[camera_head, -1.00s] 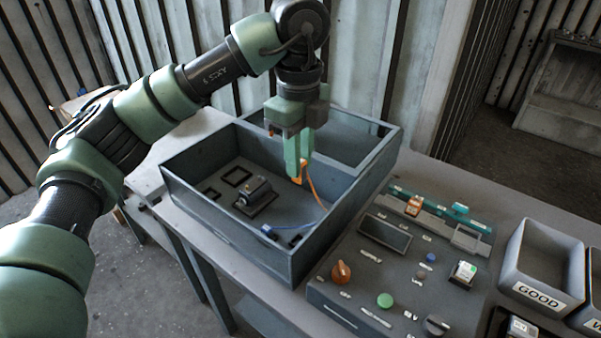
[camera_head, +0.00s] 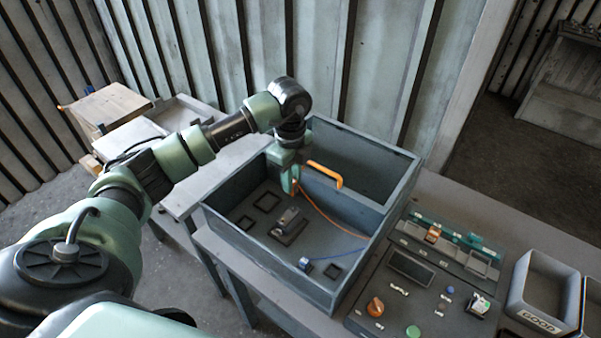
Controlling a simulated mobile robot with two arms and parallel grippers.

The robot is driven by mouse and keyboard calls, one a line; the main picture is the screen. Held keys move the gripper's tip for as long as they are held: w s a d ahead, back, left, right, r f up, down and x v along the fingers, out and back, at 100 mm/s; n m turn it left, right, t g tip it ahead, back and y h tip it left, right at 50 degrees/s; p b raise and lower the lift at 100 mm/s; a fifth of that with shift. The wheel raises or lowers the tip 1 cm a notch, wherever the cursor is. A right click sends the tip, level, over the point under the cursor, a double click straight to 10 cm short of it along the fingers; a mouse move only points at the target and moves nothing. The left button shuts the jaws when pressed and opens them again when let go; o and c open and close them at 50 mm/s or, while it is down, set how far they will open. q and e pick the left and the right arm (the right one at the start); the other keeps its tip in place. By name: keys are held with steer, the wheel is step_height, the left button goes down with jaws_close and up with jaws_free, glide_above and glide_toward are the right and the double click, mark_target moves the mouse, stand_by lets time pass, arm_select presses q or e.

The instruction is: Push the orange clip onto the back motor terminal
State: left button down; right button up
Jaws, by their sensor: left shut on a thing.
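The motor (camera_head: 289,218), a small dark block, sits on the floor of the grey blower housing (camera_head: 265,262). My left gripper (camera_head: 294,187) points down inside the housing, just beyond the motor in the picture. It is shut on the orange clip (camera_head: 296,188), which is mostly hidden by the fingers. An orange wire (camera_head: 322,215) trails from the clip to the right. The clip looks apart from the motor; the back terminal is too small to make out. A blue clip (camera_head: 304,264) with a blue wire lies nearer on the housing floor. My right gripper is out of view.
An orange curved bar (camera_head: 325,173) stands at the housing's divider, close right of my gripper. The housing walls surround the motor. A control panel (camera_head: 400,300) with an orange knob (camera_head: 375,307) and a grey GOOD bin (camera_head: 540,318) stand to the right.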

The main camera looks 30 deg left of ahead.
mark_target(293, 208)
arm_select(q)
steer(key=shift+d+f+b, duration=0.15)
steer(key=shift+f+b, duration=0.35)
steer(key=shift+f, duration=0.3)
step_height(293, 208, down, 3)
steer(key=shift+r+b, duration=0.15)
steer(key=shift+b, duration=0.8)
steer(key=shift+f+b, duration=0.35)
steer(key=shift+f, duration=0.2)
steer(key=shift+f, duration=0.2)
steer(key=shift+f, duration=0.2)
steer(key=shift+f+b, duration=0.8)
